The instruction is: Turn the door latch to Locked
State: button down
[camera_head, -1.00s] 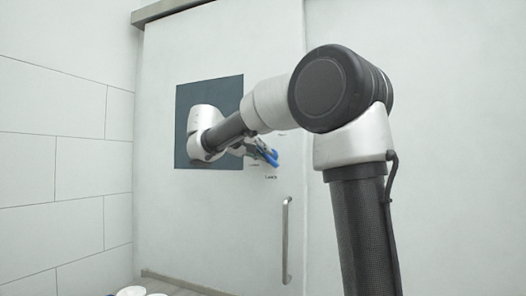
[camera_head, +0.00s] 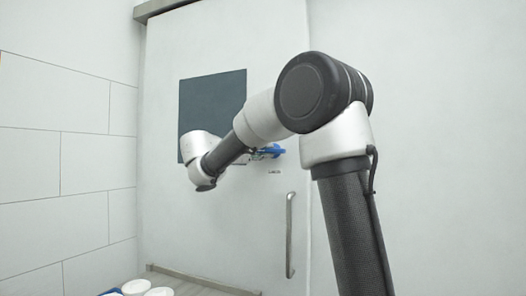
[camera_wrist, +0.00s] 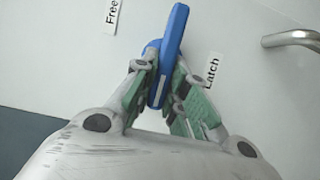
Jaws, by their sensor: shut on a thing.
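The blue door latch (camera_head: 274,150) is on the white door, right of the dark window. In the wrist view, the blue latch lever (camera_wrist: 174,35) runs up from between the fingers, tilted slightly to the right. My gripper (camera_head: 264,153) reaches the latch from the left. In the wrist view, its green-padded fingers (camera_wrist: 162,82) are shut on the lever, one on each side. A "Free" label (camera_wrist: 112,14) is at upper left of the lever and a "Latch" label (camera_wrist: 213,72) at its right. The latch's pivot is largely hidden by the fingers.
The white door (camera_head: 225,225) has a dark window (camera_head: 212,105) and a vertical metal handle (camera_head: 290,235) below right of the latch. White round items (camera_head: 146,289) sit at the bottom left, partly cut off. A tiled wall (camera_head: 70,170) stands at the left.

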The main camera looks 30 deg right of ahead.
jog(key=shift+f+n, duration=0.1)
jog(key=shift+n, duration=0.2)
jog(key=c, duration=1.4)
grip_release()
jog(key=shift+c, duration=0.2)
jog(key=shift+a, duration=0.15)
jog(key=v, duration=1.1)
jog(key=shift+a, duration=0.4)
jog(key=shift+s+f, duration=0.15)
